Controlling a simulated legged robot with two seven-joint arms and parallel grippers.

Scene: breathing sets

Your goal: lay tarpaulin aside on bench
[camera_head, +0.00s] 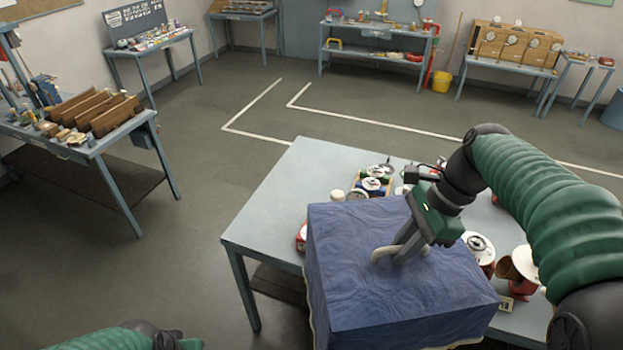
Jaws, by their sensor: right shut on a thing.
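The blue tarpaulin (345,290) is draped over a box-shaped form on the bench (275,215). Its top is fairly flat and its sides hang down past the bench's near edge. What lies beneath it is hidden. A pale loop (379,253) stands up from its top. My right gripper (402,257) reaches down from the right and is shut on the tarpaulin at this loop. The exact grip is partly hidden by the fingers. My left arm shows only at the bottom left edge, and its fingers are out of the picture.
The bench's left part is bare. Another table with wooden racks (95,110) stands at the left.

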